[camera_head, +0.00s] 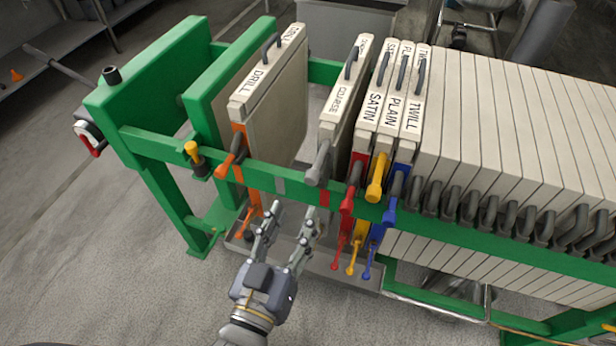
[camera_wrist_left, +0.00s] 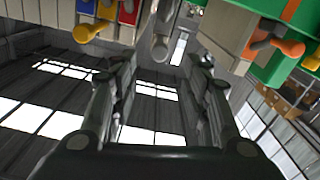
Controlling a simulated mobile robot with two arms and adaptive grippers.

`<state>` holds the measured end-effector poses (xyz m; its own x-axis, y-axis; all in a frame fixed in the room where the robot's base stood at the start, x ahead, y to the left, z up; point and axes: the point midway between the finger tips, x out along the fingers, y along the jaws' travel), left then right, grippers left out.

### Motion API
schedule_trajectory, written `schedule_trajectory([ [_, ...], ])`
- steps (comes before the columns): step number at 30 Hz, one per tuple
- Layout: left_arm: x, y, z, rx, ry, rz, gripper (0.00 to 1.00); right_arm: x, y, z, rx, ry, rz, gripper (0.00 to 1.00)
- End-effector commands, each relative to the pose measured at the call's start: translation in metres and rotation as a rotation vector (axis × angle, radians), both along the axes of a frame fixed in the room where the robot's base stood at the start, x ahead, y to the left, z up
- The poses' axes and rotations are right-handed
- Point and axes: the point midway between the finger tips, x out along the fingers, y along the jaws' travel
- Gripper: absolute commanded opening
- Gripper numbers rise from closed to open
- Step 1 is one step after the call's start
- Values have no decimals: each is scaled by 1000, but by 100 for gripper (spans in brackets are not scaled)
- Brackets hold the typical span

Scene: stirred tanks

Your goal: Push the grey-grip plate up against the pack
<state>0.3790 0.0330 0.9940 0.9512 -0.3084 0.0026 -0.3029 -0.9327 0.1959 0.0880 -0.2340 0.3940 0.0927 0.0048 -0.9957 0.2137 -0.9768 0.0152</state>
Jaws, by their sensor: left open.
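The grey-grip plate (camera_head: 342,105), labelled COARSE, hangs upright on the green frame. Its grey grip (camera_head: 318,165) sticks out over the front rail, and also shows in the left wrist view (camera_wrist_left: 160,48). A narrow gap separates this plate from the pack (camera_head: 480,120) on its right, whose nearest plate is labelled SATIN. My left gripper (camera_head: 293,212) is open and empty, in front of and below the front rail, a little left of and below the grey grip, apart from it. It also shows open in the left wrist view (camera_wrist_left: 165,65). My right gripper is not in view.
The DRILL plate (camera_head: 270,95) with orange grips hangs left of a wider gap. Red, yellow (camera_head: 377,178) and blue grips sit close right of the grey one. The green front rail (camera_head: 280,185) runs across. A grey drip tray (camera_head: 340,272) lies below.

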Motion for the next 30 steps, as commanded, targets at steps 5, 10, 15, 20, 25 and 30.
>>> schedule_trajectory([
  [5,21,-7,2,0,-2,0,43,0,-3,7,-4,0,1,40],
  [10,50,-16,3,-1,-2,0,43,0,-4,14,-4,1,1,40],
  [15,75,-24,2,0,-1,0,43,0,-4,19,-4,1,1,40],
  [20,91,-30,0,2,2,0,43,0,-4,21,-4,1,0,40],
  [25,98,-32,-1,1,2,0,43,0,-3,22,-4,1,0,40],
  [30,99,-32,-1,1,3,-1,43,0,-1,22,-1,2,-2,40],
])
